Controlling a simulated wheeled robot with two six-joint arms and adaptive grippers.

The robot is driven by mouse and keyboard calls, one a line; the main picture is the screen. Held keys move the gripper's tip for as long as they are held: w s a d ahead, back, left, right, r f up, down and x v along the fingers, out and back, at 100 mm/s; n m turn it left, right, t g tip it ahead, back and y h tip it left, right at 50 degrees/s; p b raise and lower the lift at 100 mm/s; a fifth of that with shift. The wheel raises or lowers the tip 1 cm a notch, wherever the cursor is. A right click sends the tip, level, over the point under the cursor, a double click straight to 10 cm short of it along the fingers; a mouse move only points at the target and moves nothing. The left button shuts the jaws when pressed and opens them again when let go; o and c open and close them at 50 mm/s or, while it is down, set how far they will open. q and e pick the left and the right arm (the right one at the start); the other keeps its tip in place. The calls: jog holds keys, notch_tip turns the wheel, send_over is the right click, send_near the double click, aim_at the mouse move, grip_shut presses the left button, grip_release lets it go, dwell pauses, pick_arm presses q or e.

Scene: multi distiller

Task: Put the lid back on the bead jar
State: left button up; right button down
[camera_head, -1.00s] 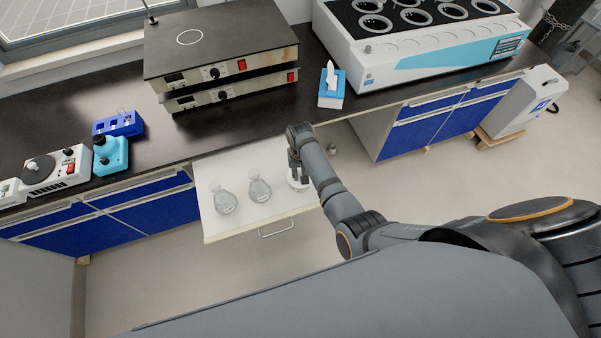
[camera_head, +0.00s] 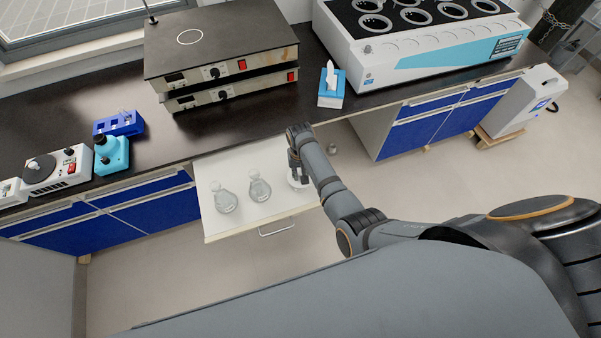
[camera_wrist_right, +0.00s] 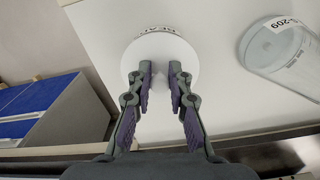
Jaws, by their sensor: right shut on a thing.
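The bead jar (camera_wrist_right: 167,30) stands in the open white drawer. I cannot tell whether the lid touches the jar. My left gripper is out of view.
Two clear glass flasks (camera_head: 225,200) (camera_head: 259,187) stand in the drawer (camera_head: 235,230), left of the jar. A labelled glass vessel (camera_wrist_right: 285,45) is close right in the wrist view. Above is the dark bench (camera_head: 170,135) with hot plates (camera_head: 225,65) and a tissue box (camera_head: 331,93).

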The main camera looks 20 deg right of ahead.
jog(key=shift+p, duration=0.3)
dwell(0.5)
jog(key=c, duration=1.2)
grip_release()
jog(key=shift+o, duration=0.5)
jog(key=o, duration=0.4)
